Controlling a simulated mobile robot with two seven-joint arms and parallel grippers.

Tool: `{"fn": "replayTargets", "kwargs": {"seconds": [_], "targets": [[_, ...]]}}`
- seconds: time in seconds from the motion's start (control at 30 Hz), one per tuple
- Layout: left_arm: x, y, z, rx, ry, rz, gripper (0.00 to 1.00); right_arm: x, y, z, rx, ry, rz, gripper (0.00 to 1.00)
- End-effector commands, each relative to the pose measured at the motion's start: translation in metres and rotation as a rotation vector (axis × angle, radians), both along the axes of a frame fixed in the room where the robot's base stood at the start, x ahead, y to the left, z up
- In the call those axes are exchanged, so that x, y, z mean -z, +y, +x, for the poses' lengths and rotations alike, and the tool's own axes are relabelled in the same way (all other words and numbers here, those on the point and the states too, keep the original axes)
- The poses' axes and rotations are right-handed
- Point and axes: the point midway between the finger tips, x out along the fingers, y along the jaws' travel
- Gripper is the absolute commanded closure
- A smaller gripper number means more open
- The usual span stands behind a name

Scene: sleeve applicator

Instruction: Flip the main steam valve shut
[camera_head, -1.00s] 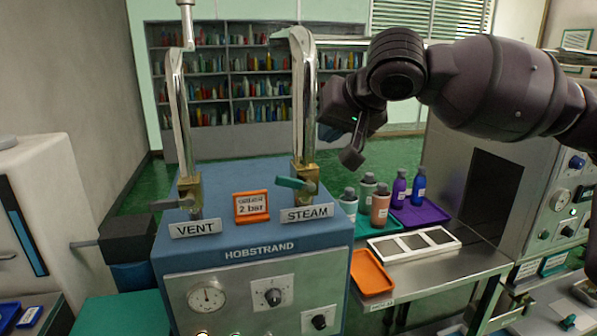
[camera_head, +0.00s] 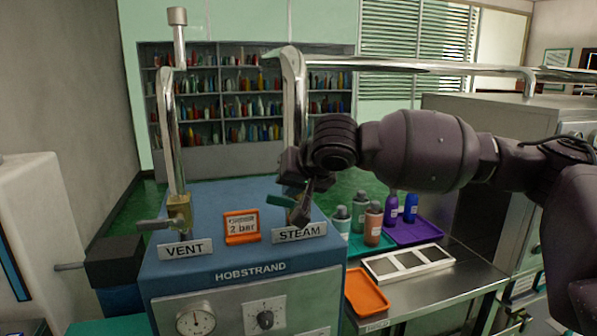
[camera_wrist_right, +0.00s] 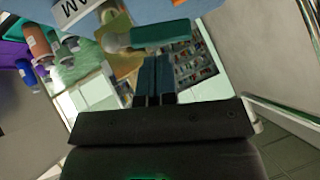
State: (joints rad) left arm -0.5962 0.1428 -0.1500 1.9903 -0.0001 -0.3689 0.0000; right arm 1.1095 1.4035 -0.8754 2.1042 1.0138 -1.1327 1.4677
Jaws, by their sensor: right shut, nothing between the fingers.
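The main steam valve has a green lever (camera_head: 281,201) on a brass body at the foot of the right-hand chrome pipe, behind the STEAM label (camera_head: 299,232). In the right wrist view the green lever (camera_wrist_right: 160,34) lies crosswise just beyond the fingertips, with the brass body (camera_wrist_right: 122,56) beside it. My right gripper (camera_head: 306,215) is shut and empty, pointing down at the valve, partly covering the brass body. In the wrist view its closed fingers (camera_wrist_right: 155,75) end close below the lever; I cannot tell whether they touch. My left gripper is not in view.
The VENT valve (camera_head: 178,212) with a grey lever stands left on the blue HOBSTRAND machine (camera_head: 215,270). An orange 2 bar sign (camera_head: 241,227) sits between the valves. Several bottles on trays and an orange tray (camera_head: 366,291) are at right. A chrome pipe (camera_head: 295,100) rises near my arm.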

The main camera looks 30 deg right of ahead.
Motion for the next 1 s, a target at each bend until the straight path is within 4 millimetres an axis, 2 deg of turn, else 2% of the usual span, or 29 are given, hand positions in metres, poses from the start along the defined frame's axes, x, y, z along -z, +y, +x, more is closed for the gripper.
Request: {"fn": "replayTargets", "kwargs": {"seconds": [0.2, 0.57, 0.77, 1.0], "targets": [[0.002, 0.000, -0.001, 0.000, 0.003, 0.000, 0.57, 0.009, 0.004, 0.001, -0.001, -0.001, 0.002, 1.00], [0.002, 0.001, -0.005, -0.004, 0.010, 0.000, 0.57, 0.009, 0.004, 0.000, -0.001, 0.001, -0.003, 1.00], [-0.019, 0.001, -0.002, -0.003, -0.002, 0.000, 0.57, 0.007, 0.008, 0.001, -0.002, 0.017, -0.075, 1.00], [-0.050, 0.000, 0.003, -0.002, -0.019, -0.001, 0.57, 0.015, 0.015, 0.003, -0.002, 0.053, -0.216, 1.00]]}}
